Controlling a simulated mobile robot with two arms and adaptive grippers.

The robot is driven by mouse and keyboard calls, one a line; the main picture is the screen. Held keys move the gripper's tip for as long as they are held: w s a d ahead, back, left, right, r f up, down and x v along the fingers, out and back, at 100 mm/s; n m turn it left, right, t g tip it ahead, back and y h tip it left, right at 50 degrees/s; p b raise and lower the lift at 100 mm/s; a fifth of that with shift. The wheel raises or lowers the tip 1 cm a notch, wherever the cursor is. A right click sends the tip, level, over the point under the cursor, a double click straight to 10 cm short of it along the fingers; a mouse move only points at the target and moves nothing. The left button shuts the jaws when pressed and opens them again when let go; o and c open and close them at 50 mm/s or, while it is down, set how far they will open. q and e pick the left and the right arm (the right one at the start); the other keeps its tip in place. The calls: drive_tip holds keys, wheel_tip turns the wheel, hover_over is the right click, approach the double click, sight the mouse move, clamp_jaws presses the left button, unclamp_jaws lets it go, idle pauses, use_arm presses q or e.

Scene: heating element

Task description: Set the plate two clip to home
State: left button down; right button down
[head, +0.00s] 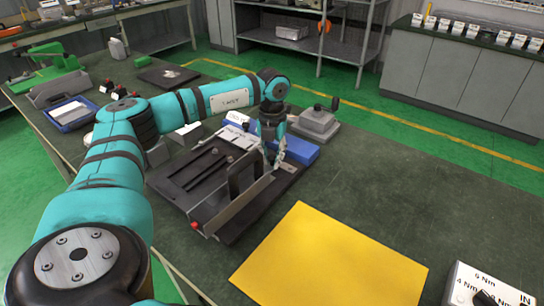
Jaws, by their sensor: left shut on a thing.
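A dark fixture (183,172) with slotted plates and an upright metal rail (238,206) lies on the bench in the middle of the head view. My left gripper (277,156) points down at the fixture's far right end. Its fingers are shut on a small clip at the end of the rail. The clip is mostly hidden by the fingers, and I cannot read which plate it belongs to. A red knob (195,225) sits at the near end of the rail. My right gripper is not in view.
A blue box (301,150) stands just behind my left gripper, with a grey lever device (317,122) beyond it. A yellow sheet (328,262) lies to the right of the fixture. A dial box (487,287) is at the lower right.

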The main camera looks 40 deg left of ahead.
use_arm(q)
drive_tip(key=shift+s, duration=0.1)
drive_tip(key=shift+s+d, duration=0.1)
drive_tip(key=shift+s, duration=0.25)
drive_tip(key=c, duration=1.6)
unclamp_jaws()
drive_tip(key=o, duration=0.5)
drive_tip(key=shift+s, duration=0.1)
drive_tip(key=shift+r, duration=0.15)
